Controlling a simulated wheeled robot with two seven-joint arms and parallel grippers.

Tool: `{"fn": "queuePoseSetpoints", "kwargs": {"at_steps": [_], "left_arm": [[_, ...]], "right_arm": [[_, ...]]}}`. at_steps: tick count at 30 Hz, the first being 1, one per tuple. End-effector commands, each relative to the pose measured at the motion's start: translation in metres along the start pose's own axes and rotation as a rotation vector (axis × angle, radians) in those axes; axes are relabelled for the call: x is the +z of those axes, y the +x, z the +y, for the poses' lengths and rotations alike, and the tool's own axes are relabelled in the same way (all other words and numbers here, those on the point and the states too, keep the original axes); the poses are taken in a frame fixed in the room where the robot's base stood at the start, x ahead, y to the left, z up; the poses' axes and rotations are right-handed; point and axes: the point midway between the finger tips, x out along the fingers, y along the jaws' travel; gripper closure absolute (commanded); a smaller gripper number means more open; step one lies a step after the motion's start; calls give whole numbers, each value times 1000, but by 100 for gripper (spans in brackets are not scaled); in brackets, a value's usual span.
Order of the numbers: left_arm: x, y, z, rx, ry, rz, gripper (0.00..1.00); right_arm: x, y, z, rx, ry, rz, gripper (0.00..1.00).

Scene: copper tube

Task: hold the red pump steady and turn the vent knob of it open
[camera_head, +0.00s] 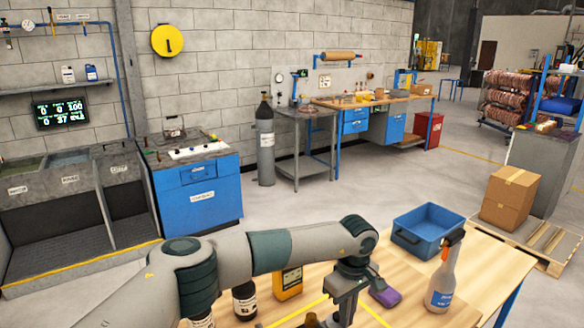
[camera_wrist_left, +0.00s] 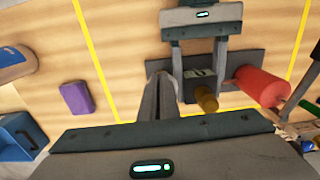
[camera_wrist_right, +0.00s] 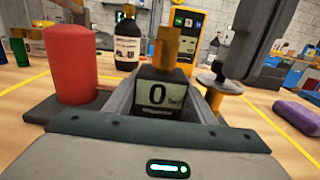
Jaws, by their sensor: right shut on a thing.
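The red pump's red cylinder (camera_wrist_right: 72,65) stands at left in the right wrist view and shows from above in the left wrist view (camera_wrist_left: 262,87). Its gauge block (camera_wrist_right: 157,95) reads 0 and has a brass piece (camera_wrist_right: 165,45) above it. My right gripper (camera_wrist_right: 157,100) is shut on this block; it also shows in the left wrist view (camera_wrist_left: 198,72). To its right, a grey disc-like knob (camera_wrist_right: 218,82) sits on a brass stem. My left gripper (camera_wrist_left: 160,85) points down right at this knob, fingers close together; whether they grip it is unclear. The head view mostly hides the pump.
A purple sponge (camera_head: 385,292), blue crate (camera_head: 428,232) and spray bottle (camera_head: 443,275) are on the table's right half. A yellow meter (camera_head: 288,283) and a dark bottle (camera_head: 245,300) stand behind the pump. Yellow lines mark the tabletop.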

Motion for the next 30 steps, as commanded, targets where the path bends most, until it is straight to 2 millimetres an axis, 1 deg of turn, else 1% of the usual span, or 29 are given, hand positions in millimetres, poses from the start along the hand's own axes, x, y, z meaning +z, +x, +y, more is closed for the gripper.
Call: {"fn": "queuePoseSetpoints", "kwargs": {"at_steps": [1,5,15,24,30], "left_arm": [[-4,-1,1,1,-3,7,100],[-4,0,0,1,-4,6,100],[5,0,1,0,-2,5,100],[6,0,1,0,-1,3,100],[6,-8,1,1,-1,3,100]], "right_arm": [[0,0,0,0,0,1,100],[-1,-1,0,0,0,1,100],[0,-1,0,0,0,1,100],[-1,0,0,0,0,1,100],[0,0,0,0,0,1,100]]}}
